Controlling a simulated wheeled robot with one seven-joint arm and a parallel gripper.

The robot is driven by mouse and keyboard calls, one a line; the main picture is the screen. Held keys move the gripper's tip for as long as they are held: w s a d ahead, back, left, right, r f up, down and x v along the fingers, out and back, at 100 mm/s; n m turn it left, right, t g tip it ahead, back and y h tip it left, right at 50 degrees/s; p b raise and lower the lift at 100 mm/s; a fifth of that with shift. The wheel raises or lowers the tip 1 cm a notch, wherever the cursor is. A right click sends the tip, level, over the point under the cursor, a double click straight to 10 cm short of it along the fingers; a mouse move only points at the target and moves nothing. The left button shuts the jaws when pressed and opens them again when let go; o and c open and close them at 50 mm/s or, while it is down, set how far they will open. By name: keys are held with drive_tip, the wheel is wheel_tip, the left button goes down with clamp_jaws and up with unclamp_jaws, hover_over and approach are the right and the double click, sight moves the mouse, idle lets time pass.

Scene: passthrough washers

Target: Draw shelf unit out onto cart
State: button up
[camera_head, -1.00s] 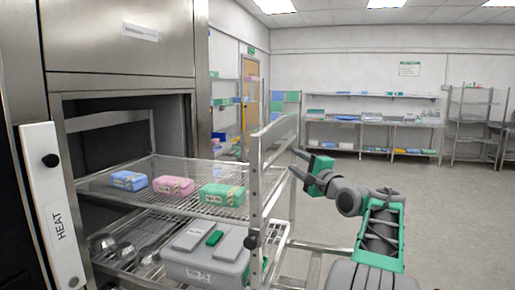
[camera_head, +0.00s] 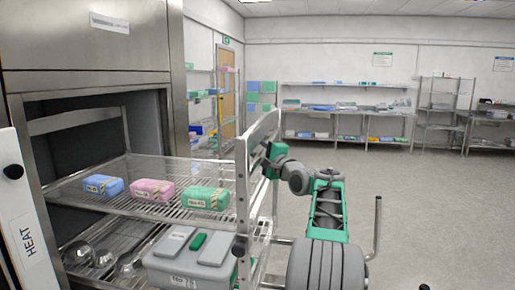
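The shelf unit (camera_head: 243,190) is a metal wire rack standing partly out of the open steel washer (camera_head: 85,40). Its upper shelf holds a blue pack (camera_head: 102,186), a pink pack (camera_head: 152,191) and a green pack (camera_head: 206,199). A grey lidded box (camera_head: 190,260) and metal bowls (camera_head: 85,254) are on the lower level. My gripper (camera_head: 268,160) is at the right side of the rack's upright end frame. Its fingertips are partly hidden there, so contact and opening cannot be told. Metal tubing (camera_head: 376,228) at lower right may be part of the cart, which is mostly out of view.
A white panel marked HEAT (camera_head: 22,215) stands at the left edge. Wire shelving (camera_head: 202,95) and a wooden door (camera_head: 230,85) are behind the rack. Steel benches (camera_head: 345,112) line the far wall. The grey floor (camera_head: 430,200) to the right is mostly clear.

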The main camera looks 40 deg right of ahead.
drive_tip(key=shift+s, duration=0.1)
clamp_jaws()
idle(1.2)
